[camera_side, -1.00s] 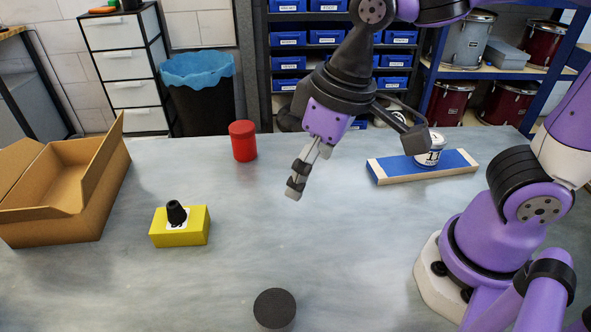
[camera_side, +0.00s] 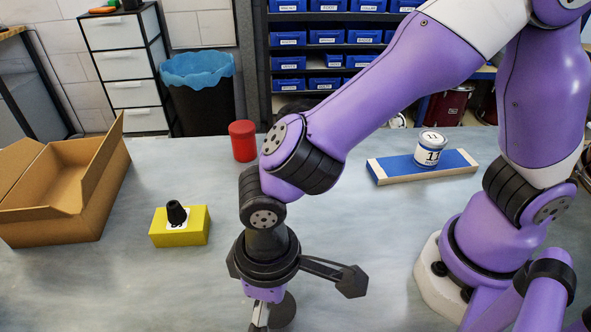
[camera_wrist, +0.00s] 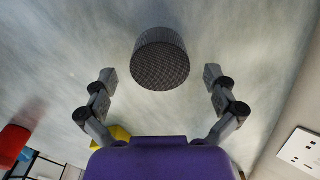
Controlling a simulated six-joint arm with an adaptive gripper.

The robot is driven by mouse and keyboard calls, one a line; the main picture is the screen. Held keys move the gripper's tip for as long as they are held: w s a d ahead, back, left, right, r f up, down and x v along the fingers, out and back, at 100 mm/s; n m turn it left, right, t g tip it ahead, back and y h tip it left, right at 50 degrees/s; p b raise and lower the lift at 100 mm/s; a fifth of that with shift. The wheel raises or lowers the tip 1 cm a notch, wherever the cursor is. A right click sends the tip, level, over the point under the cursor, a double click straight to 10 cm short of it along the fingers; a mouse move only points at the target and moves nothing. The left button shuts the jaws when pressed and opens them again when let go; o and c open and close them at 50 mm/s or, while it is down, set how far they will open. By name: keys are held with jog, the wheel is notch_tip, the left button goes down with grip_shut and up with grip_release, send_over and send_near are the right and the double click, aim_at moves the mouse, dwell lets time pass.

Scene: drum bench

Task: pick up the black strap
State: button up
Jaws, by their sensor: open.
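A short black cylinder (camera_wrist: 160,60) with a textured surface stands on the table. It could be the black strap rolled up, but I cannot tell. In the side view the cylinder (camera_side: 285,312) is partly hidden behind my gripper (camera_side: 260,322), whose fingertips are cut off by the lower edge. In the wrist view my gripper (camera_wrist: 160,76) is open and empty. Its fingers show to the left and right of the cylinder, apart from it. No loose strap shows.
An open cardboard box (camera_side: 50,228) is at far left, a red cylinder (camera_side: 243,152) behind. A numbered can (camera_side: 430,148) stands on a blue board (camera_side: 390,169) at right.

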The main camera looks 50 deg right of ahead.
jog(key=shift+f, duration=0.9)
jog(key=c, duration=1.2)
